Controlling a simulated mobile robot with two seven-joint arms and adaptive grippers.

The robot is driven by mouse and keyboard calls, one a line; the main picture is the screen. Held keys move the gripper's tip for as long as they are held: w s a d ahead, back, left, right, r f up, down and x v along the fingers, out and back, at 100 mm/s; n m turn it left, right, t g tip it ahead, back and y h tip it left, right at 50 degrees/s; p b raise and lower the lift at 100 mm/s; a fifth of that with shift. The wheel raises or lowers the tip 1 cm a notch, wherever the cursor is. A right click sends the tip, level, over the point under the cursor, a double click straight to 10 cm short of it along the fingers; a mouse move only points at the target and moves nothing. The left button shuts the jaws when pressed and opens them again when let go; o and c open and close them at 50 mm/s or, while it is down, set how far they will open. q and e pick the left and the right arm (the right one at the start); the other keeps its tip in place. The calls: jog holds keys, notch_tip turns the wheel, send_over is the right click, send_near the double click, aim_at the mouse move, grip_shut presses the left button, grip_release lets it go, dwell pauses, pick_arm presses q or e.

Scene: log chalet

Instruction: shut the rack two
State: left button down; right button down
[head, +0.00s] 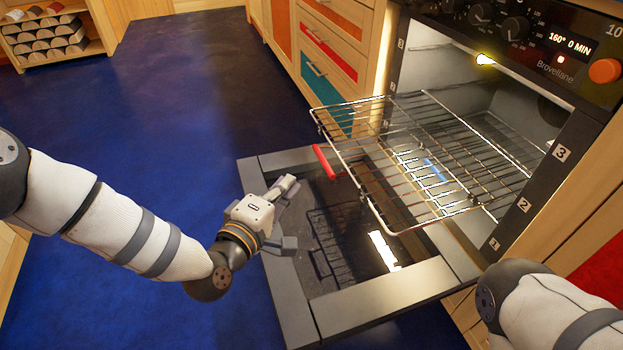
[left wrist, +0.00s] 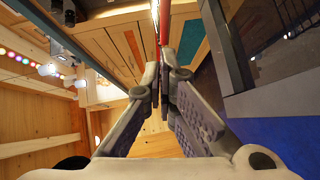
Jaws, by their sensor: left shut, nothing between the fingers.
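A wire oven rack (head: 430,155) is pulled far out of the lit oven (head: 520,110) and hangs level above the lowered door (head: 385,300). A red bar (head: 323,160) shows close to the rack's front edge; whether it belongs to the rack I cannot tell. The wall numbers are 3 (head: 560,152), 2 (head: 523,205) and 1. My left gripper (head: 290,188) is shut and empty, above the door's outer part, left of the rack and apart from it. In the left wrist view its fingers (left wrist: 166,75) meet, with a red strip (left wrist: 163,22) beyond them. My right gripper is out of view.
The oven control panel (head: 530,45) is above the opening. Wooden drawers (head: 325,45) with coloured fronts stand left of the oven. A log shelf (head: 50,35) is at the far left. The blue floor (head: 140,110) is clear. My right arm shows at bottom right.

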pick_arm(q)
jog(key=w+d, duration=0.1)
jog(key=w+d+f+b, duration=0.1)
jog(key=w+d, duration=0.1)
jog(key=w+d+b, duration=0.1)
jog(key=d, duration=0.1)
jog(key=shift+w+d+f, duration=0.1)
jog(key=shift+w+f, duration=0.1)
jog(key=shift+f, duration=0.05)
jog(key=shift+d+r, duration=0.1)
